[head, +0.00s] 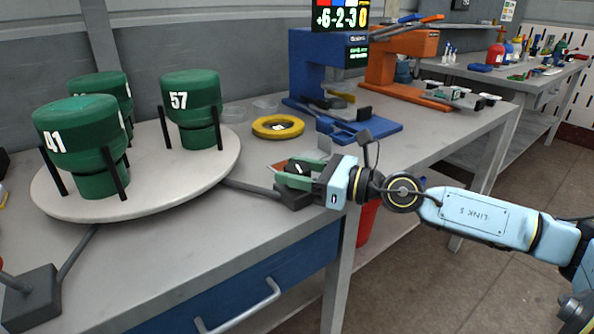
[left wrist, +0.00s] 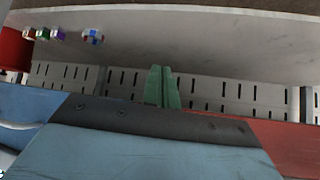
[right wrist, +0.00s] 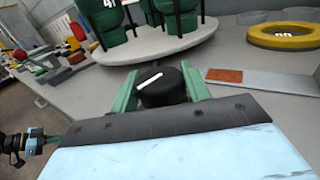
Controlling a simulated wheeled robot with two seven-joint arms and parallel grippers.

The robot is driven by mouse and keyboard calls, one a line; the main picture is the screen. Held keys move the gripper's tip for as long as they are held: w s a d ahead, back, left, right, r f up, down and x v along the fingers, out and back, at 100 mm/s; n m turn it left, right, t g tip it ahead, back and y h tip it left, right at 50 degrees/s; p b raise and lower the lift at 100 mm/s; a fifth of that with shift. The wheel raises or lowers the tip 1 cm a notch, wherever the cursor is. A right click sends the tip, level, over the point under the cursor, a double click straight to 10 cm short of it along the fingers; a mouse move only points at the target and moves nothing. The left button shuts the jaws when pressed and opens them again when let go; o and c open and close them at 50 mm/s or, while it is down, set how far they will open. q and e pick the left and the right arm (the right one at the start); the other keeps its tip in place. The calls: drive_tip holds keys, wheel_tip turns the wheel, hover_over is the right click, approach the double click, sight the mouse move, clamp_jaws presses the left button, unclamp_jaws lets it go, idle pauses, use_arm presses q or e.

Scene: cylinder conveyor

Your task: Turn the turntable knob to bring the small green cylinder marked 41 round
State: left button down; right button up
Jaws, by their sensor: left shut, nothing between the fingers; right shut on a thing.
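The round white turntable (head: 150,195) carries green cylinders held between black posts. The cylinder marked 41 (head: 75,135) stands at its front left. The cylinder marked 57 (head: 190,95) stands at its right, and another green cylinder (head: 108,88) with its number hidden is at the back. My right gripper (head: 290,178) is shut on the black knob at the table's front edge; the knob (right wrist: 162,86), with a white line on top, sits between the green fingers in the right wrist view. My left gripper (left wrist: 162,85) is shut and empty; it is out of the head view.
A yellow ring (head: 278,126) lies behind the knob. A blue machine (head: 325,75) and an orange machine (head: 400,62) stand at the back right. A grey block with a rod (head: 32,297) is at the front left. A blue drawer (head: 235,295) is below the tabletop.

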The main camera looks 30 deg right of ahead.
drive_tip(key=shift+w+d+r, duration=0.2)
drive_tip(key=shift+d, duration=0.05)
idle(0.3)
drive_tip(key=o, duration=1)
drive_tip(key=shift+w+f, duration=0.1)
drive_tip(key=shift+f, duration=0.05)
drive_tip(key=shift+c, duration=0.2)
drive_tip(key=shift+a, duration=0.1)
drive_tip(key=shift+f, duration=0.1)
drive_tip(key=shift+s, duration=0.2)
